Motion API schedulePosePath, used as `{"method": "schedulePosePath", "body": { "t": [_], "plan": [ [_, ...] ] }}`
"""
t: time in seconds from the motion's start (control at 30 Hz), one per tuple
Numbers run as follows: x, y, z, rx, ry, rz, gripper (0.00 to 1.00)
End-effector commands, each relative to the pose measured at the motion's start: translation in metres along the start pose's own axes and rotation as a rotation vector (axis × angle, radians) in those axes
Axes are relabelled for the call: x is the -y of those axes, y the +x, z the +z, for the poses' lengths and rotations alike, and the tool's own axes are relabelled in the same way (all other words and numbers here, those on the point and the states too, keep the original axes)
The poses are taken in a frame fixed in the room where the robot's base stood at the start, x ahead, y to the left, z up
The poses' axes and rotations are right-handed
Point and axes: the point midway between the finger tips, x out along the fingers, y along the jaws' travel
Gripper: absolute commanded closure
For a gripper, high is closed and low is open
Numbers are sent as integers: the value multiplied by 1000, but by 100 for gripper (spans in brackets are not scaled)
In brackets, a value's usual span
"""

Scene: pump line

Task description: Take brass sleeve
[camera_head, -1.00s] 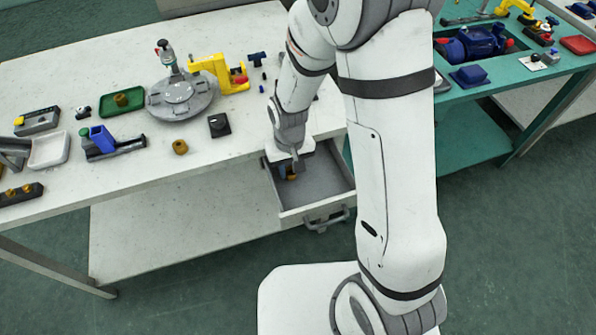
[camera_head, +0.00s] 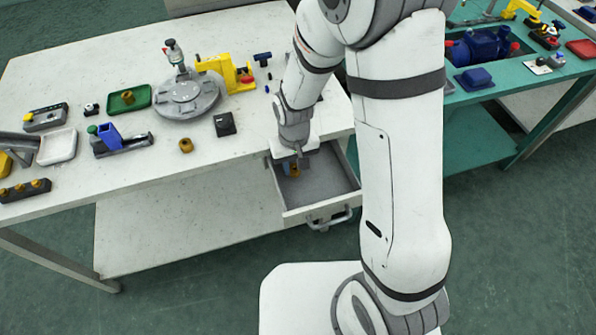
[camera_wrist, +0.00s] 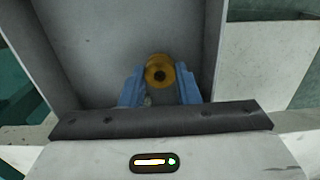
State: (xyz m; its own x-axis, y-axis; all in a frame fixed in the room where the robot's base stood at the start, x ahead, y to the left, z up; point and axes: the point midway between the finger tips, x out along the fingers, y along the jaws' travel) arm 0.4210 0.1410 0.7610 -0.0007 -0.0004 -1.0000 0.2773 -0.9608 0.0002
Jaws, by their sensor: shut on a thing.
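A brass sleeve (camera_wrist: 158,70) with a dark bore is between the two blue fingers of my gripper (camera_wrist: 160,86) in the wrist view. The gripper is shut on it. In the head view my gripper (camera_head: 293,168) points down into the open grey drawer (camera_head: 325,183), near its left side, with a bit of the brass colour showing at the fingertips. Whether the sleeve touches the drawer floor cannot be told. Another brass ring (camera_head: 186,145) stands on the white table, left of the drawer.
The drawer front has a handle (camera_head: 330,217). On the white table (camera_head: 200,180) are a black block (camera_head: 224,124), a round grey fixture (camera_head: 188,97), a yellow press (camera_head: 222,70), a green tray (camera_head: 118,101) with a brass piece, and a blue holder (camera_head: 104,139). The right of the drawer is empty.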

Motion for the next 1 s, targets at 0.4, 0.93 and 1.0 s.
{"method": "schedulePosePath", "body": {
  "t": [0.4,0.93,1.0],
  "plan": [
    [0,-28,0,-2,0,0,88],
    [0,-40,0,-1,0,0,88],
    [0,-44,0,-1,0,0,88]
  ]
}}
